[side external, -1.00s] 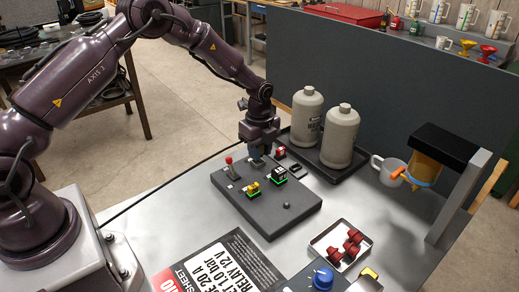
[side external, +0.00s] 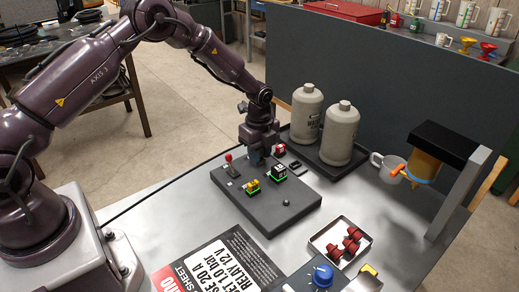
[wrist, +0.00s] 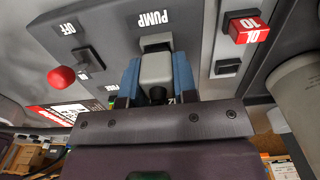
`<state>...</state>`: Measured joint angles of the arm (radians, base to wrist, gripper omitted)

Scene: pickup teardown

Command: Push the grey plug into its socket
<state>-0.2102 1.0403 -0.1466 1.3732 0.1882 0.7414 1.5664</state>
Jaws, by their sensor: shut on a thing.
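My gripper (side external: 256,154) reaches down to the far left part of a dark panel box (side external: 265,215). In the wrist view its blue fingers (wrist: 156,78) are shut on the sides of the grey plug (wrist: 155,68), with a dark end of the plug towards the palm. The plug's front end is right at a light grey socket piece (wrist: 156,42) beside the PUMP label. I cannot tell how deep it sits or whether a gap remains. In the side view the fingers hide most of the plug and the socket.
A red-knobbed switch (wrist: 62,78) stands to one side of the gripper, a red fuse block (wrist: 244,28) to the other. Yellow (side external: 253,188) and black (side external: 279,172) parts sit on the panel. Two grey bottles (side external: 340,133) stand in a tray behind. A tray of red caps (side external: 340,240) lies front right.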

